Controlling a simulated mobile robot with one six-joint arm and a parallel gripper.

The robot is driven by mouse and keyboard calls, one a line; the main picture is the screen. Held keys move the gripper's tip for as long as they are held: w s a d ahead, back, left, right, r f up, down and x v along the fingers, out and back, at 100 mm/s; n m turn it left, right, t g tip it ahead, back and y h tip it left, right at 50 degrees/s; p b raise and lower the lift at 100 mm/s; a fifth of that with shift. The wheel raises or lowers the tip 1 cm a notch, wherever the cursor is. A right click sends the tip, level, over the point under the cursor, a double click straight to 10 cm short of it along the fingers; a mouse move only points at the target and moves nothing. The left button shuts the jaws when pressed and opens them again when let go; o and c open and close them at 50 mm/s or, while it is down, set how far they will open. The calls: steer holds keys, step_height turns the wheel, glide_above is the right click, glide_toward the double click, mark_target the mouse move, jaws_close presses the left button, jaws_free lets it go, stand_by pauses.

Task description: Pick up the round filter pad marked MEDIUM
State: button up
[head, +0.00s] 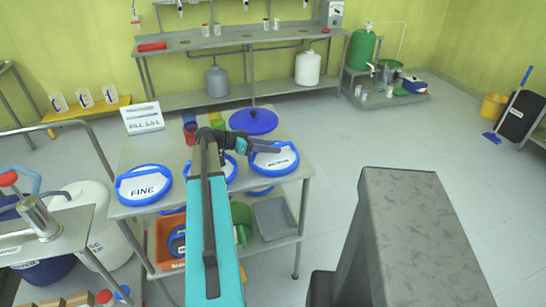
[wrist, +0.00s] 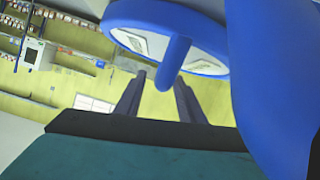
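Round white filter pads with blue rims and handles lie on the steel table (head: 125,208). The left pad (head: 143,188) reads FINE. The middle pad (head: 231,166) is mostly behind my arm, its label hidden. The right pad (head: 276,163) has a label too small to read surely, so I cannot tell which is MEDIUM. My gripper (head: 262,147) is over the right pad's far left part. In the wrist view my gripper (wrist: 160,80) has its fingers apart, with a pad's blue handle (wrist: 174,65) close to the fingertips. I see no grip on it.
A dark blue disc (head: 253,121), small coloured containers (head: 190,128) and a white sign (head: 142,118) stand behind the pads. A large blue shape (wrist: 270,80) fills the wrist view's right.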

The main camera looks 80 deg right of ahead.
jaws_close()
steer(key=shift+r, duration=0.2)
stand_by(0.3)
steer(key=shift+r+b, duration=1.2)
steer(key=shift+r, duration=3.65)
